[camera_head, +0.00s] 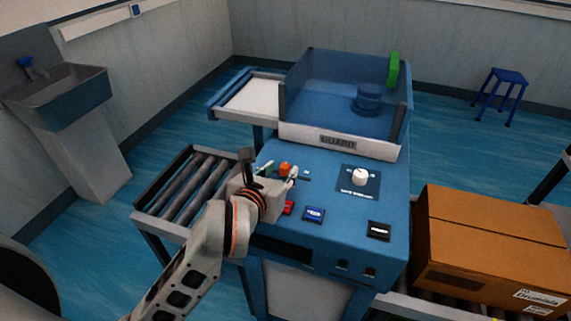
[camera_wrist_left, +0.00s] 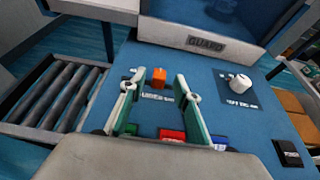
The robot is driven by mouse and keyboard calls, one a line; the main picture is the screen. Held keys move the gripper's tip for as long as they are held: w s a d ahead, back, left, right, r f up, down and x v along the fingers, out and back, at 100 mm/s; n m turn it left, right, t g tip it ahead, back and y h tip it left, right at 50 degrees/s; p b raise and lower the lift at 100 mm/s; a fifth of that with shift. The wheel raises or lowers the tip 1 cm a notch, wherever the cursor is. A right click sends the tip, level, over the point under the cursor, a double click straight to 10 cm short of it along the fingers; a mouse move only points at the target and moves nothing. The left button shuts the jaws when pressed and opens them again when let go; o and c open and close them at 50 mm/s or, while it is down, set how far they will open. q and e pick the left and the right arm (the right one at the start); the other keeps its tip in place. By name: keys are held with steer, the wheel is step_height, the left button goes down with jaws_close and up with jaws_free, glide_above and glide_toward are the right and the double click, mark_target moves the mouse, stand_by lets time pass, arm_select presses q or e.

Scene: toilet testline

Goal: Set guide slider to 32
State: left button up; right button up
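The guide slider's orange knob (camera_head: 286,169) sits at the upper left of the blue console panel (camera_head: 330,190). In the left wrist view the orange knob (camera_wrist_left: 159,77) shows between the fingertips, with a gap on each side. A label below it is too blurred to read surely. My left gripper (camera_head: 279,173) is open over the panel, with its green-sided fingers pointing towards the knob. The fingers also show in the left wrist view (camera_wrist_left: 156,86). The gripper partly hides the slider's track and scale, so I cannot read the setting. My right gripper is not in view.
A white dial (camera_head: 360,177) stands right of the slider. Red (camera_head: 288,208), blue (camera_head: 313,214) and black (camera_head: 379,231) buttons lie nearer the front. The transparent guard (camera_head: 340,90) rises behind. A roller conveyor (camera_head: 190,190) is at left, a cardboard box (camera_head: 485,250) at right.

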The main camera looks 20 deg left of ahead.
mark_target(284, 168)
arm_select(q)
steer(key=x, duration=0.2)
steer(key=shift+w+f, duration=0.15)
steer(key=shift+w, duration=0.15)
steer(key=shift+w+f, duration=0.25)
steer(key=shift+w, duration=0.35)
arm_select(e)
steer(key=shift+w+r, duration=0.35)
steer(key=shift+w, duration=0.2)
arm_select(q)
jaws_close()
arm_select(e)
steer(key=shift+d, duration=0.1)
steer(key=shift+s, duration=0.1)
